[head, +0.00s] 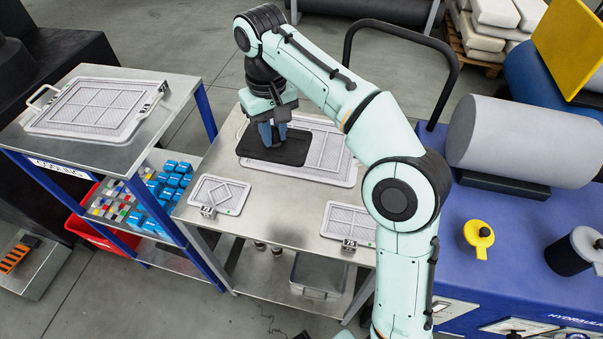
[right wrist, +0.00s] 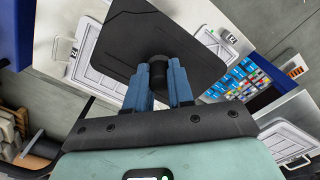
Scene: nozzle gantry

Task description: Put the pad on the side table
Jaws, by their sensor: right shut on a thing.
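The pad (head: 292,151) is a flat black plate with rounded corners and a short black knob on top. My right gripper (head: 273,136) is shut on the pad's knob, with its blue fingers pointing down. The right wrist view shows the pad (right wrist: 130,35) with the knob (right wrist: 155,66) at the fingertips. The pad is over the back left of the middle metal table (head: 265,222), overlapping a large grey framed screen (head: 333,158). I cannot tell whether it touches either. Another metal table (head: 100,147) with blue legs stands at the left. My left gripper is not in view.
Two small framed screens (head: 217,194) (head: 349,222) lie near the middle table's front edge. A larger handled screen (head: 93,106) covers much of the left table. Blue bins (head: 172,183) sit below, between the tables. A blue machine (head: 500,240) stands at the right.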

